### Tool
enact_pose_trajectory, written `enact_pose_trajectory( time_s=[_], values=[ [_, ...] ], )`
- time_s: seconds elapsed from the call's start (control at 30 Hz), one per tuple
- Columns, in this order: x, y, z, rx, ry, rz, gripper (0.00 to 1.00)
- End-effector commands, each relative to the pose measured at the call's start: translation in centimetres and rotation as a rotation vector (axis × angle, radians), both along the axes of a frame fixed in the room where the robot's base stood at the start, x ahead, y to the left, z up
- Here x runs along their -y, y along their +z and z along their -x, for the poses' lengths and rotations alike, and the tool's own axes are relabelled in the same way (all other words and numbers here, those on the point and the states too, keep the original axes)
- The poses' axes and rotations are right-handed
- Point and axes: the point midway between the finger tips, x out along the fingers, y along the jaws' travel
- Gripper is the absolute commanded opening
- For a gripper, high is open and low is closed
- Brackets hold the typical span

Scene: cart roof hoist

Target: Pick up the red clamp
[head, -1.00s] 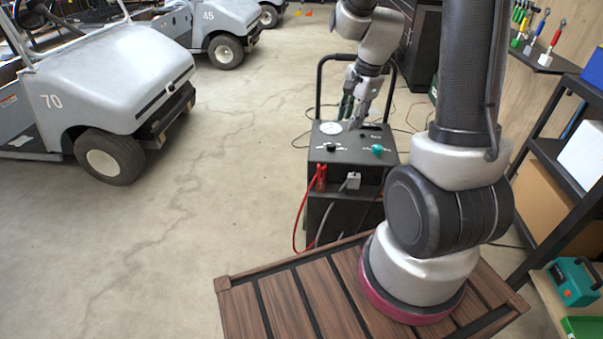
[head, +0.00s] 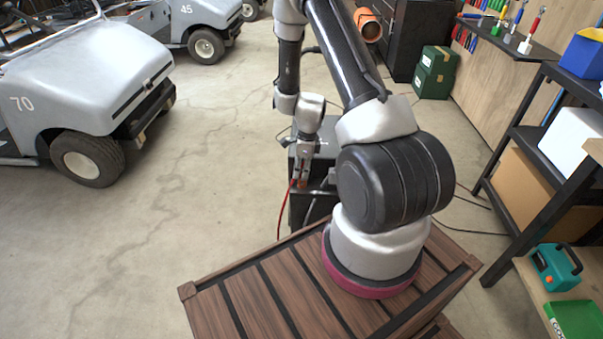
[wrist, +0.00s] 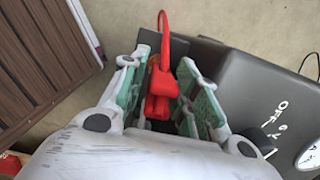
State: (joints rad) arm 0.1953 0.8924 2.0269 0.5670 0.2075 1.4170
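The red clamp (wrist: 163,82) is between the two fingers of my gripper (wrist: 166,62) in the wrist view, with its red cable curving up past the fingertips. The fingers have green inner pads and stand apart, with gaps showing beside the clamp, so my gripper looks open around it. In the head view my gripper (head: 305,160) points down at the front of the black charger box (head: 328,165). The clamp (head: 302,183) shows only as a small red spot below the fingers. My arm hides much of the box.
A grey cart numbered 70 (head: 80,85) stands at the left. A shelf rack (head: 510,190) is at the right, and a green box (head: 436,72) stands behind. The concrete floor between cart and charger is clear.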

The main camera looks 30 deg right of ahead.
Motion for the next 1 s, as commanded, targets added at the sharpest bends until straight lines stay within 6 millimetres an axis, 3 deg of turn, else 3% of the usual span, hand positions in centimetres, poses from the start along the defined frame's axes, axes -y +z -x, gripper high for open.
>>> enact_pose_trajectory(
  time_s=[0.13,0.37,0.4,0.57,1.0],
  values=[
    [-0.2,-1.7,-0.1,0.001,0.000,-0.001,0.30],
    [-0.2,-1.9,-0.2,0.002,0.002,0.000,0.30],
    [-0.2,-1.9,-0.2,0.002,0.002,0.000,0.29],
    [-0.2,-1.9,-0.2,0.002,0.002,0.000,0.00],
    [-0.2,-1.3,-0.3,0.003,0.003,0.000,0.00]
  ],
)
